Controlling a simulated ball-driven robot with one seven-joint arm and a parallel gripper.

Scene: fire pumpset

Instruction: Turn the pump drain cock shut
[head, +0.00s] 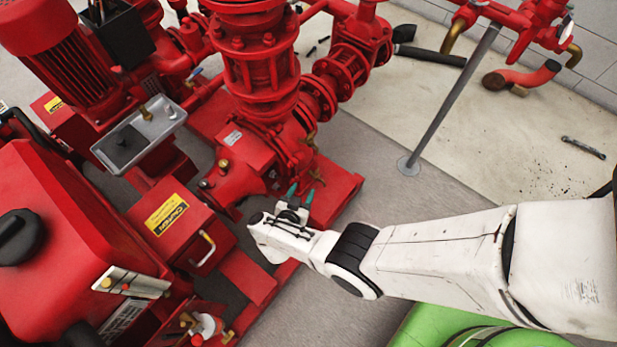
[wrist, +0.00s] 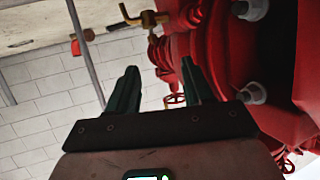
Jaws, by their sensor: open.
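The red pump (head: 248,155) stands on its red base in the head view. A small brass cock (head: 316,176) shows low on its right side, just past my fingertips. In the wrist view a brass cock with a lever handle (wrist: 148,19) juts left from the red casing (wrist: 225,60), at the top of the picture. I cannot tell for sure whether its lever is turned open or shut. My gripper (head: 300,193) has dark green fingers, apart and empty. In the wrist view the gripper (wrist: 160,66) points toward the cock, with a gap between.
A large flange with bolts (wrist: 252,93) is close to the right of my fingers. The red engine (head: 75,215) and a grey tray (head: 155,120) are to the left. A grey pole (head: 450,105) stands on the right; the floor between is clear.

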